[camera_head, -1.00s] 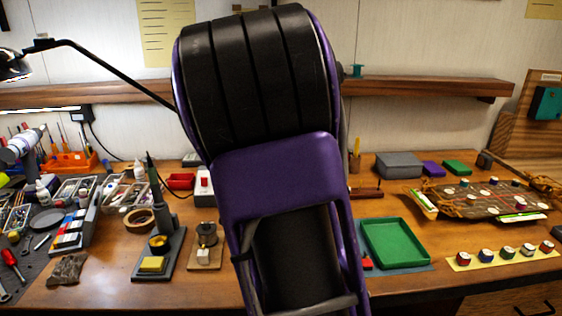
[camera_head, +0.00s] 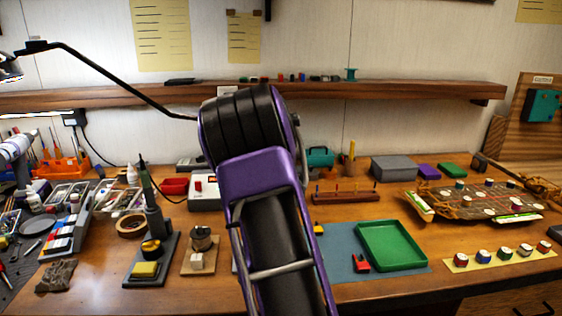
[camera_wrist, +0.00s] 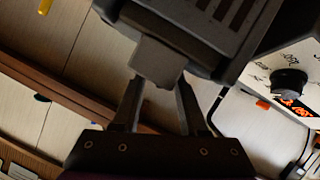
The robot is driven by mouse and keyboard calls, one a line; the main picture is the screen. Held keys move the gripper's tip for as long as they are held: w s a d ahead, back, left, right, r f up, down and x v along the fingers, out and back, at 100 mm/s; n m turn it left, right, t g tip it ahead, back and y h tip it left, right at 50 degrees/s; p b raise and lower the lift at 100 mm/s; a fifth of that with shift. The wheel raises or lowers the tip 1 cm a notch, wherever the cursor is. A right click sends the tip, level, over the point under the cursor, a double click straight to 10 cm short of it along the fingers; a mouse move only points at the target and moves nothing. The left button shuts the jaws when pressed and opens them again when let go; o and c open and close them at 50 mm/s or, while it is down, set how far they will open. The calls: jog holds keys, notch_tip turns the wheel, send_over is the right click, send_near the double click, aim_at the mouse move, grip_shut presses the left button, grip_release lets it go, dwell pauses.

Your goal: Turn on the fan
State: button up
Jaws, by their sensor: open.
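My gripper (camera_wrist: 158,88) shows in the wrist view with its two dark fingers apart. A dark grey housing with vent slots (camera_wrist: 225,25) fills the top of that view; it may be the fan, but I cannot tell for sure. A plain grey block (camera_wrist: 158,60) at its lower left appears just beyond and between my fingertips. I cannot tell whether they touch it. In the head view my purple and black arm covers the middle of the bench, and neither my gripper nor a clear fan shows there.
A white device with a black knob (camera_wrist: 288,82) and orange display is right of my gripper in the wrist view. In the head view, a green tray (camera_head: 392,246) lies right of my arm. A wooden shelf (camera_head: 400,91) runs behind; a lamp arm (camera_head: 110,75) reaches over the left.

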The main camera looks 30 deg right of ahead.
jog(key=shift+c, duration=0.3)
grip_shut()
jog(key=shift+s+d+f+b, duration=0.1)
jog(key=shift+d+b, duration=0.05)
jog(key=shift+b, duration=0.55)
jog(key=shift+s+d+m+y+b, duration=0.1)
jog(key=shift+d+m+y+b, duration=0.1)
jog(key=shift+m+y+b, duration=0.35)
jog(key=shift+s+d+r+m+t+y+b, duration=0.25)
jog(key=shift+d+m+y+b, duration=0.2)
jog(key=shift+m+b, duration=0.45)
jog(key=shift+s+d+m+t+y+p, duration=0.1)
jog(key=shift+d+m+t+y+p, duration=0.2)
jog(key=shift+m+p, duration=0.3)
jog(key=shift+s+d+m+t+y+p, duration=0.15)
jog(key=shift+m+y+p, duration=0.25)
jog(key=shift+m+p, duration=0.2)
jog(key=shift+f+m+y+p, duration=0.1)
jog(key=shift+m+y+p, duration=0.3)
jog(key=shift+p, duration=0.35)
jog(key=shift+f+m+t, duration=0.1)
jog(key=shift+m+t, duration=0.15)
jog(key=shift+t, duration=0.05)
